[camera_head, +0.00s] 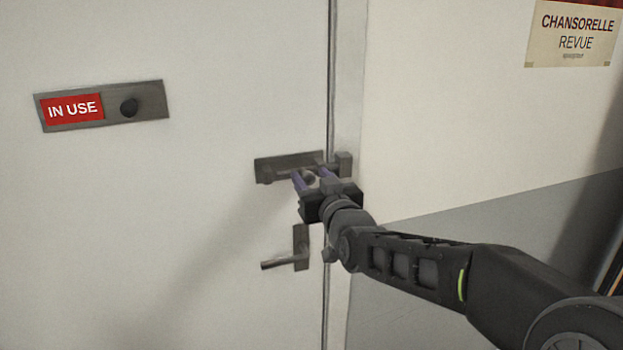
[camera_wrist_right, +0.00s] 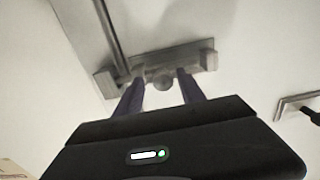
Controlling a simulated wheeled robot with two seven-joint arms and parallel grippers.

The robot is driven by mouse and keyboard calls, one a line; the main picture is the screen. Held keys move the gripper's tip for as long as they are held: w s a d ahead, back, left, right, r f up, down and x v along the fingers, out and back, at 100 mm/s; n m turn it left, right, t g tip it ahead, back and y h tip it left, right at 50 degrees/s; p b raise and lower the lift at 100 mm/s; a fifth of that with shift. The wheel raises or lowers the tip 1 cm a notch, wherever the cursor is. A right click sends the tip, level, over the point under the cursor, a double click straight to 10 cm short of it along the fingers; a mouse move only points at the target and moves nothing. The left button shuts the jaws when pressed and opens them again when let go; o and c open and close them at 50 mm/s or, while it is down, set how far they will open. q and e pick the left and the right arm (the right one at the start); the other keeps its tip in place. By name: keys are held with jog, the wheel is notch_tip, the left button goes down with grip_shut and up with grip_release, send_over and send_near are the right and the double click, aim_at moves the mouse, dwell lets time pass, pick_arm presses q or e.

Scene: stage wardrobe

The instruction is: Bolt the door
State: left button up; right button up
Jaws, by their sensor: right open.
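The white door (camera_head: 200,230) stands flush at its frame, with a dark gap along its right edge. A grey slide bolt (camera_head: 275,166) is mounted near that edge, and its keeper (camera_head: 344,163) sits on the frame. My right gripper (camera_head: 310,178) is open at the bolt. In the right wrist view, the round bolt knob (camera_wrist_right: 163,83) lies between the two purple fingers, with space on both sides. The gripper partly hides the bolt in the head view, so I cannot tell how far the bar reaches into the keeper. My left gripper is not in view.
A lever handle (camera_head: 285,262) sits below the bolt, close under my right gripper. A red "IN USE" indicator plate (camera_head: 72,109) with a dark knob is at upper left. A poster (camera_head: 570,38) hangs on the right wall. The space before the left door area is clear.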

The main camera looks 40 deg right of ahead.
pick_arm(q)
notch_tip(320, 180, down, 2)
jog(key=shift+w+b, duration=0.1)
jog(key=shift+b, duration=0.9)
pick_arm(e)
jog(key=v, duration=0.7)
